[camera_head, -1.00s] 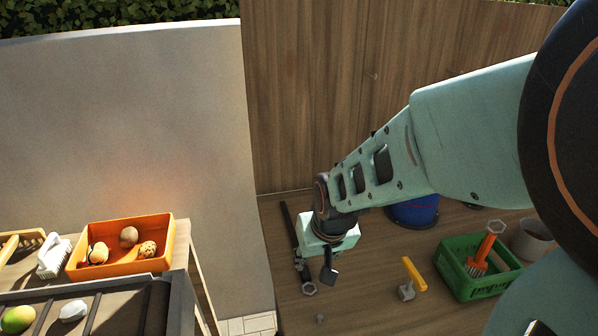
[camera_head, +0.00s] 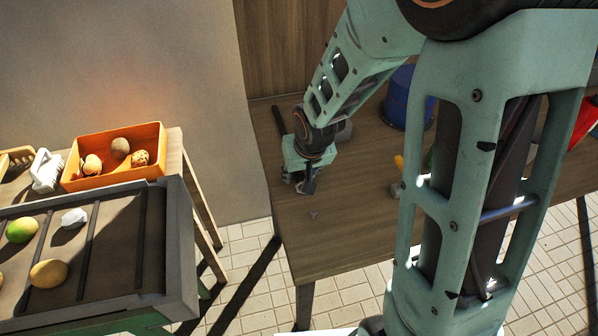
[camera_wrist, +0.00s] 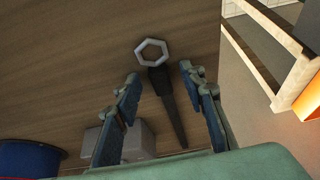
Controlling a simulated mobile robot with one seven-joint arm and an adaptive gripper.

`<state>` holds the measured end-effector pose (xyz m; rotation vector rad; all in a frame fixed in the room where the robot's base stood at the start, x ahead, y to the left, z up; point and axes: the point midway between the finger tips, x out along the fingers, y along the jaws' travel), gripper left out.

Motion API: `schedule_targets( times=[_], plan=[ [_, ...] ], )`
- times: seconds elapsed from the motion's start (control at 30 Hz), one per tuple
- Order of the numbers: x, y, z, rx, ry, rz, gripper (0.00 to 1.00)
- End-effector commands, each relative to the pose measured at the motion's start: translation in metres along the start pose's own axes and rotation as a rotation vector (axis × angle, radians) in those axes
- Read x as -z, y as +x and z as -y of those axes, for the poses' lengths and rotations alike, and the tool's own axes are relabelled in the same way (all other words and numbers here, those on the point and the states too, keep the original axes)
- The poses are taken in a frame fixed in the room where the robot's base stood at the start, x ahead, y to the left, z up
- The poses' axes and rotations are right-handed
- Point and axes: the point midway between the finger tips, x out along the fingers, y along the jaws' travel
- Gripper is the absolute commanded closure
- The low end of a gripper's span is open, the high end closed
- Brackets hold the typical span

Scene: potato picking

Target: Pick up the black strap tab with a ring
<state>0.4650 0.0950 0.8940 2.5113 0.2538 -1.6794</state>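The black strap tab (camera_wrist: 167,98) lies on the wooden table in the wrist view, with its pale hexagonal ring (camera_wrist: 151,52) at the upper end. In the head view, the far end of the strap (camera_head: 279,121) shows left of my wrist, and the rest is hidden behind my gripper. My gripper (camera_wrist: 160,76) is open and empty in the wrist view, its two blue-grey fingers on either side of the strap just below the ring. It also shows low over the table's left part in the head view (camera_head: 306,185). I cannot tell whether the fingers touch the table.
A grey block (camera_wrist: 133,138) lies left of the strap, near a finger. A blue bucket (camera_head: 397,98) stands behind. An orange crate (camera_head: 112,178) stands on another table at left. The table's front is clear.

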Motion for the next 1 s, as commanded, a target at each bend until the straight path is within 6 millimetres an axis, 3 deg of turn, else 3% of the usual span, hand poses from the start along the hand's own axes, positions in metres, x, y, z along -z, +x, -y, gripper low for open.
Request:
schedule_targets(
  times=[0.2,0.57,1.0],
  plan=[
    [0.0004,0.0002,-0.0001,0.0,0.0,-0.001,0.62],
    [0.0003,0.0001,-0.0001,0.0,0.0,-0.001,1.0],
    [0.0045,-0.0059,0.0002,0.0,0.0,-0.002,1.0]
  ],
)
